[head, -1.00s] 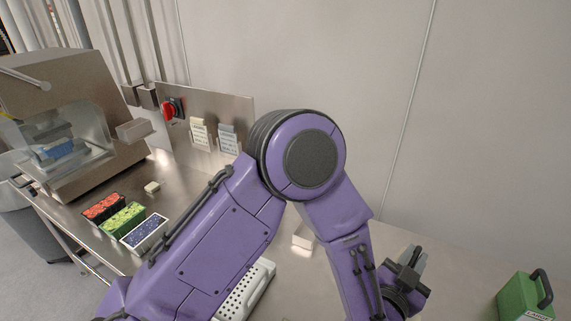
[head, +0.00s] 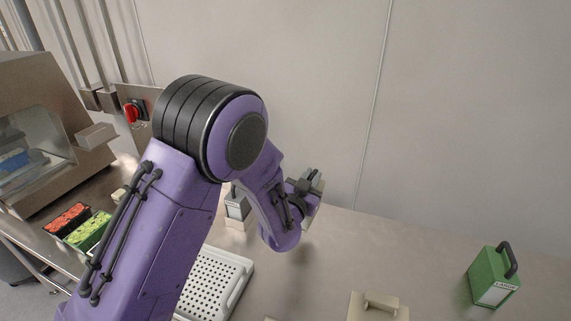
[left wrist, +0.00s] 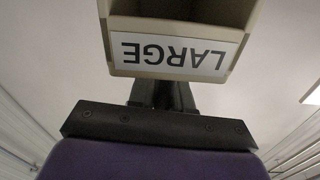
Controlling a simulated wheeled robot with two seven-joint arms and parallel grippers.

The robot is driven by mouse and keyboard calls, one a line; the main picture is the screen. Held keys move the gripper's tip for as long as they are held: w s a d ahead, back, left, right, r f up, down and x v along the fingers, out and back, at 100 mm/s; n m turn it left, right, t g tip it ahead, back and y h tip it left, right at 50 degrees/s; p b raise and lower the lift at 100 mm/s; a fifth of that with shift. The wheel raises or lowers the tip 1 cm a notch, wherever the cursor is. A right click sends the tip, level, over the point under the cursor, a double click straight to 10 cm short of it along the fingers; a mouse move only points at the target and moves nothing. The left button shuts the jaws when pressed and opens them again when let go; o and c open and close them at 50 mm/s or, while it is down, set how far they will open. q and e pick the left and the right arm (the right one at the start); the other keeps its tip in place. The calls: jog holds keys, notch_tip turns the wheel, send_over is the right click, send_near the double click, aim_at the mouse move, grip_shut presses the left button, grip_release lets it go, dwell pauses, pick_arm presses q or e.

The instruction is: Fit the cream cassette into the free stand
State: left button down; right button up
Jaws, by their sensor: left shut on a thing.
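My left gripper (head: 311,184) is shut on the cream cassette, mostly hidden behind the wrist in the head view. In the left wrist view the cream cassette (left wrist: 165,72) fills the top middle, with an upside-down LARGE label and a dark hollow above it. The gripper is up near the back wall, above the bench. A pale block (head: 236,223), possibly a stand, shows just left of my forearm with a grey labelled cassette (head: 237,206) at it; the arm partly hides both. My right gripper is out of view.
A cream piece with a handle (head: 377,304) is at the front edge. The bench between gripper and green cassette is clear.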

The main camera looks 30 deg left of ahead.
pick_arm(q)
jog(key=a+r+n+y, duration=0.1)
jog(key=a+r+y, duration=0.1)
jog(key=a, duration=0.6)
jog(key=shift+g, duration=0.3)
notch_tip(320, 180, down, 6)
jog(key=b, duration=0.5)
jog(key=shift+r, duration=0.15)
jog(key=shift+s+n, duration=0.1)
jog(key=shift+n, duration=0.6)
